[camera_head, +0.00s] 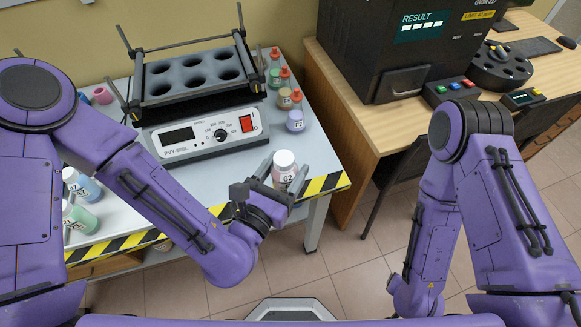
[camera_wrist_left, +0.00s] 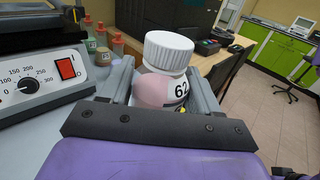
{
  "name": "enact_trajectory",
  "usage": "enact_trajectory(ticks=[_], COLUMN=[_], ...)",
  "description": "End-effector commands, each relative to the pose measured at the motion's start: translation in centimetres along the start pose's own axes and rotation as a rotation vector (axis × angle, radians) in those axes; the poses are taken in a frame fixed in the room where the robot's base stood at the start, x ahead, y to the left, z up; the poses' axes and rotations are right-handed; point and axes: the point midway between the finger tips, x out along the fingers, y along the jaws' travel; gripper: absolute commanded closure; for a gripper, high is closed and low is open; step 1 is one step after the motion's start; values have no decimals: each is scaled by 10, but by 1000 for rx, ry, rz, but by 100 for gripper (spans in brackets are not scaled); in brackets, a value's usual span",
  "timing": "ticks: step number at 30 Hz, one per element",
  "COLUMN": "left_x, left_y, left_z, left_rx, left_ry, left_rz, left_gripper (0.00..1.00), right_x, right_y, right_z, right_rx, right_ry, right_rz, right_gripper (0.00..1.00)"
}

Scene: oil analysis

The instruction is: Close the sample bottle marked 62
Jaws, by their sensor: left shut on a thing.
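The sample bottle marked 62 (camera_head: 287,178) is a small clear bottle with pinkish contents and a white ribbed cap (camera_head: 284,158) on top. My left gripper (camera_head: 283,172) is shut on the bottle's body, near the striped front edge of the table. In the left wrist view the bottle (camera_wrist_left: 157,88) stands between the two grey fingers, its number 62 facing right. The white cap (camera_wrist_left: 168,51) sits on its mouth there; I cannot tell how tightly. My right arm shows in the head view, but its gripper is out of view.
A shaker device (camera_head: 205,133) with an empty holed rack (camera_head: 152,96) stands behind the bottle. Several capped bottles, one lilac (camera_head: 295,122), stand to its right. Blue (camera_head: 84,186) and green (camera_head: 80,217) bottles stand at the left. A wooden desk (camera_head: 345,121) holds a dark analyser (camera_head: 385,45).

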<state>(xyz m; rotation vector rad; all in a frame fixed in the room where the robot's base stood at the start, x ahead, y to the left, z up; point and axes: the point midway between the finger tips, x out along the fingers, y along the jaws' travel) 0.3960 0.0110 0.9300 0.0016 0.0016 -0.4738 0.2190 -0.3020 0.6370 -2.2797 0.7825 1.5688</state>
Motion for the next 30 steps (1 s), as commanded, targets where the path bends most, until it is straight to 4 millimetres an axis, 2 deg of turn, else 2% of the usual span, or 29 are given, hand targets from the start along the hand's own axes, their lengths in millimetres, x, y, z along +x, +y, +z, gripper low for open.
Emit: enact_trajectory(ticks=[5, 13, 14, 15, 19, 24, 30], left_x=[24, 42, 50, 59, 87, 111, 124], left_y=[11, 18, 21, 25, 36, 45, 51], left_z=[-25, -32, -24, -27, -42, -77, -92], left_rx=[1, -3, 0, 2, 3, 1, 0], left_ry=[-8, -9, -3, 0, 0, 1, -1], left_rz=[7, 3, 5, 4, 2, 2, 2], left_gripper=[100, 100, 100, 100, 100, 100, 100], right_x=[47, 110, 95, 90, 88, 90, 90], right_y=[-4, -10, -8, -8, -8, -8, -8], right_z=[19, 46, 40, 38, 36, 37, 37], right_rx=[0, 0, -1, -1, 0, 0, 0], right_ry=[0, 0, -1, -1, 0, 0, 0], right_rz=[0, 0, 1, 0, 0, 0, 0], right_gripper=[31, 31, 31, 31, 31, 31, 31])
